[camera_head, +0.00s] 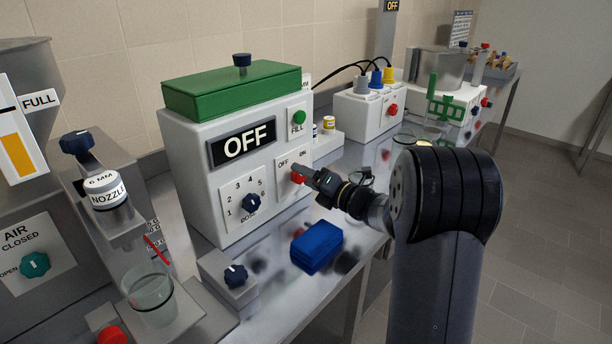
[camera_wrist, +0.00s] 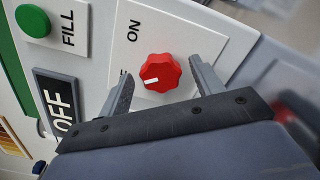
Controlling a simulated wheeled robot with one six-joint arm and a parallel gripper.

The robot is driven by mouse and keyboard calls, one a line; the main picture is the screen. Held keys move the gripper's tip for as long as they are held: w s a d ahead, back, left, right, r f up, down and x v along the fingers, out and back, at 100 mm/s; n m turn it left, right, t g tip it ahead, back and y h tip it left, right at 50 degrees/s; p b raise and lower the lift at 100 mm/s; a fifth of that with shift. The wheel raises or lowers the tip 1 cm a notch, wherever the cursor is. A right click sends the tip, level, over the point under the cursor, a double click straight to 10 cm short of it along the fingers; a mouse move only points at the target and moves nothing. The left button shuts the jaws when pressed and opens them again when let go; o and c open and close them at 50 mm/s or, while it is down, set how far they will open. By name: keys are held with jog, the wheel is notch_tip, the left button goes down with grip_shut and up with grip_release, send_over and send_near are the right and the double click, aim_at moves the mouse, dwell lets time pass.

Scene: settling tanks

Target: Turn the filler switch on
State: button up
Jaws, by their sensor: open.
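The filler is a white box (camera_head: 190,170) with a green lid (camera_head: 235,90) and a dark display reading OFF (camera_head: 243,143). Its switch is a red knob (camera_head: 298,178) on a plate marked OFF and ON, also seen in the wrist view (camera_wrist: 160,72). The knob's white mark points toward the partly hidden OFF label, away from ON. My gripper (camera_head: 308,176) is at the switch. In the wrist view its two fingers (camera_wrist: 160,82) are open, one on each side of the knob, with gaps visible. Whether the fingertips reach around the knob's depth I cannot tell.
A green FILL button (camera_head: 299,117) is above the switch, and a blue dose knob (camera_head: 251,203) is left of it. A blue block (camera_head: 317,247) lies on the bench below my gripper. A glass beaker (camera_head: 150,295) stands at the left. A white box with plugs (camera_head: 362,117) stands behind.

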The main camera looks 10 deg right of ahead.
jog(key=shift+w+a, duration=0.2)
jog(key=shift+w, duration=0.05)
jog(key=shift+c, duration=0.5)
jog(key=c, duration=0.9)
